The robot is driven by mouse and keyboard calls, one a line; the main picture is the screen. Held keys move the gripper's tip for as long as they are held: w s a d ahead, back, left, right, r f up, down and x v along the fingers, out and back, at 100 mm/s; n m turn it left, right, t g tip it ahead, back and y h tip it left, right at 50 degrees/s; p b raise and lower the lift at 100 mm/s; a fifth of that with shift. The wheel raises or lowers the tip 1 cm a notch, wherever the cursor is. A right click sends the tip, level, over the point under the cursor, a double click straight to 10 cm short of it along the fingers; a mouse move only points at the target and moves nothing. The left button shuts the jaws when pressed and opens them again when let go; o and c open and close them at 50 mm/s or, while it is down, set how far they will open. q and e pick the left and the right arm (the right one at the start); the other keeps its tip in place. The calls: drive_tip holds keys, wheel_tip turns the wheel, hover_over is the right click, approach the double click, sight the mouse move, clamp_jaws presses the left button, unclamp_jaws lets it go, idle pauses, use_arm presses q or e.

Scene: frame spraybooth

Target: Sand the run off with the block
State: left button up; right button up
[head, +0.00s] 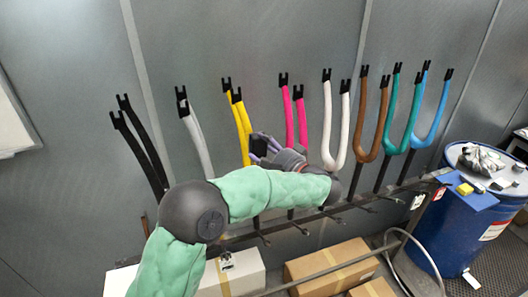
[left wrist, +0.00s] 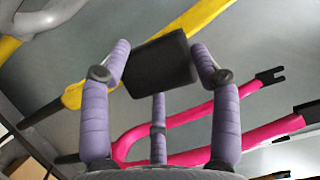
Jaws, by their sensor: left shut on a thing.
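My left gripper (head: 272,147), with purple fingers, is shut on a dark block (head: 258,146). In the left wrist view the block (left wrist: 160,64) sits between the fingertips. It is in front of the yellow fork (head: 242,121), which also shows in the left wrist view (left wrist: 195,16); I cannot tell whether they touch. The pink fork (head: 287,112) is just right of the gripper, and in the left wrist view (left wrist: 185,118) it passes behind the fingers. I cannot make out a paint run on any fork. My right gripper is not in view.
Black (head: 143,150), grey (head: 195,137), white (head: 327,125), brown (head: 363,125), teal (head: 393,125) and blue (head: 431,121) forks stand along a dark rack rail (head: 365,203). Cardboard boxes (head: 325,262) lie below.

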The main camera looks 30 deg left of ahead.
use_arm(q)
drive_tip(key=shift+w+a+r+p, duration=0.15)
drive_tip(key=shift+r+p, duration=0.15)
drive_tip(key=shift+r, duration=1.4)
wheel_tip(320, 180, down, 4)
drive_tip(key=b, duration=0.4)
drive_tip(key=shift+a+b, duration=0.1)
drive_tip(key=shift+b, duration=0.25)
wheel_tip(320, 180, down, 11)
drive_tip(key=b, duration=1.1)
drive_tip(key=shift+s+d, duration=0.2)
drive_tip(key=shift+d, duration=0.1)
drive_tip(key=shift+r, duration=0.1)
drive_tip(key=shift+s+d+r+b, duration=0.1)
drive_tip(key=shift+s+d+b, duration=0.7)
drive_tip(key=shift+s+d, duration=1.2)
